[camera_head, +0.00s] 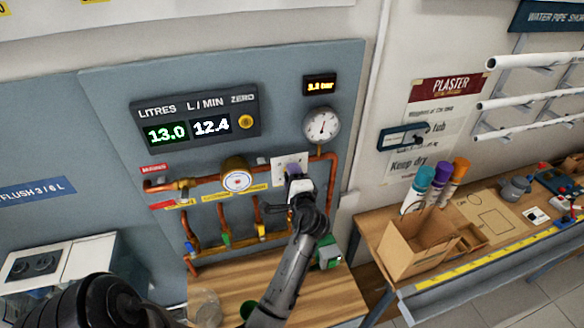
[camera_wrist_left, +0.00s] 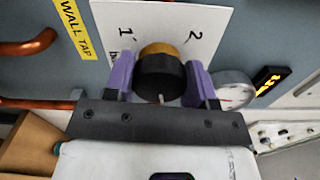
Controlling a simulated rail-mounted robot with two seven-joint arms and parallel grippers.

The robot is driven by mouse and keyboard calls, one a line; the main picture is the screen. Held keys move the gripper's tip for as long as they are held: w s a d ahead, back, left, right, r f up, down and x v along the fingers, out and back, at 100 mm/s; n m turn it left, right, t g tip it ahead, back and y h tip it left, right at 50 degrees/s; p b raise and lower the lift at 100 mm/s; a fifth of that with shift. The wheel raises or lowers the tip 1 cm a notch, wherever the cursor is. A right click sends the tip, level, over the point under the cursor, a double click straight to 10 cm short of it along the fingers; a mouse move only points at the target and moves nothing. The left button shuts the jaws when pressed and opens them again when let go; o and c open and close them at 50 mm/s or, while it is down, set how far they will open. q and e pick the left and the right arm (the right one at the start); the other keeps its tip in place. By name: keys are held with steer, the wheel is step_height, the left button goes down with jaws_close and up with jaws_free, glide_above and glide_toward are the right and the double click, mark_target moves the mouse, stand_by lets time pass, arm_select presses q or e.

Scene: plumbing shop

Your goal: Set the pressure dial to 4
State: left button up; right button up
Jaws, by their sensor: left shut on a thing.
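The pressure dial is a black and gold knob (camera_wrist_left: 160,75) on a white plate (camera_wrist_left: 190,20) with the numbers 1 and 2 visible in the left wrist view. The rest of its scale is hidden. In the head view the plate (camera_head: 279,163) shows on the wall panel, with its knob hidden behind my gripper. My left gripper (camera_head: 293,172) is shut on the knob, its purple fingers (camera_wrist_left: 160,82) on either side. A small white mark shows on the knob's near edge. My right gripper is not in view.
A round gauge (camera_head: 321,125) sits above right of the dial, under a small amber bar display (camera_head: 320,85). The flow display (camera_head: 195,117) reads 13.0 litres and 12.4 L/min. Copper pipes (camera_head: 333,185) surround the dial. A cardboard box (camera_head: 410,250) stands on the right bench.

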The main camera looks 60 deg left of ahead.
arm_select(q)
steer(key=m+p, duration=0.4)
steer(key=shift+r+m+p, duration=0.3)
steer(key=shift+p, duration=0.1)
steer(key=m+p, duration=0.1)
steer(key=m, duration=0.1)
steer(key=shift+f+m+p, duration=0.1)
steer(key=shift+m+p, duration=0.2)
steer(key=shift+p, duration=0.05)
steer(key=shift+f+m, duration=0.1)
steer(key=shift+m, duration=0.9)
steer(key=shift+m+p, duration=0.3)
steer(key=shift+m, duration=0.6)
steer(key=shift+f, duration=0.1)
steer(key=o, duration=0.9)
steer(key=shift+w, duration=0.1)
steer(key=shift+d, duration=0.1)
